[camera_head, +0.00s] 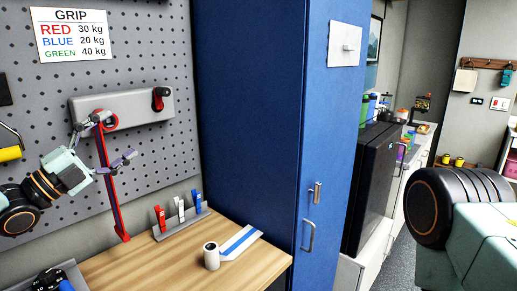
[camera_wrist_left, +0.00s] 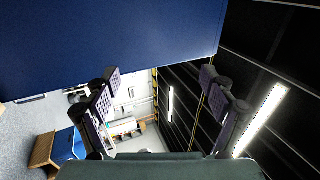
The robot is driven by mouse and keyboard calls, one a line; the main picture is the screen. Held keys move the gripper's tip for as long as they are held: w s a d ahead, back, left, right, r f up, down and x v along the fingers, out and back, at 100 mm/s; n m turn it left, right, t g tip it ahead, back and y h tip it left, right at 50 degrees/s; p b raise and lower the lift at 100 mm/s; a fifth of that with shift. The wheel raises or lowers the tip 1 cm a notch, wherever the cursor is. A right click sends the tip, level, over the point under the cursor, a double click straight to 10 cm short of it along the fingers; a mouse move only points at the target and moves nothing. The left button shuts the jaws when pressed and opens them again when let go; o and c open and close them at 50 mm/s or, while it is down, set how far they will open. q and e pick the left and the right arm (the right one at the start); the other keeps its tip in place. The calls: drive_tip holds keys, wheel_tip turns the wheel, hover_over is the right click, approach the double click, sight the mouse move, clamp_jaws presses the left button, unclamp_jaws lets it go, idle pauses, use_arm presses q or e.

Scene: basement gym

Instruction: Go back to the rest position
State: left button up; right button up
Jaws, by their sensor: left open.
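My left gripper (camera_head: 117,138) is open in front of the pegboard, its fingers spread to either side of a red hanging strap-like piece (camera_head: 108,180) in the picture. I cannot tell whether it touches that piece. In the left wrist view my left gripper (camera_wrist_left: 158,76) shows two spread fingers with nothing between them. My right gripper is out of view; only part of my right arm shows at the right edge.
A wooden bench (camera_head: 165,254) below holds a rack with red, white and blue handles (camera_head: 180,222), a white roll (camera_head: 211,256) and a blue-striped strip (camera_head: 240,243). A tall blue cabinet (camera_head: 250,110) stands right of the pegboard. A grip sign (camera_head: 72,34) hangs upper left.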

sight(97, 128)
use_arm(q)
drive_tip(key=s+d+p, duration=0.1)
drive_tip(key=s+d, duration=0.2)
drive_tip(key=w+a+b, duration=0.1)
drive_tip(key=w+a, duration=0.3)
drive_tip(key=a, duration=0.1)
drive_tip(key=w+a+b, duration=0.2)
drive_tip(key=w+a, duration=0.3)
drive_tip(key=shift+w+a+r, duration=0.1)
drive_tip(key=shift+w+a, duration=0.15)
drive_tip(key=shift+w, duration=0.05)
drive_tip(key=shift+s+d+r, duration=0.15)
drive_tip(key=shift+s+d+p, duration=1.3)
drive_tip(key=shift+s+d, duration=0.05)
drive_tip(key=shift+d, duration=0.15)
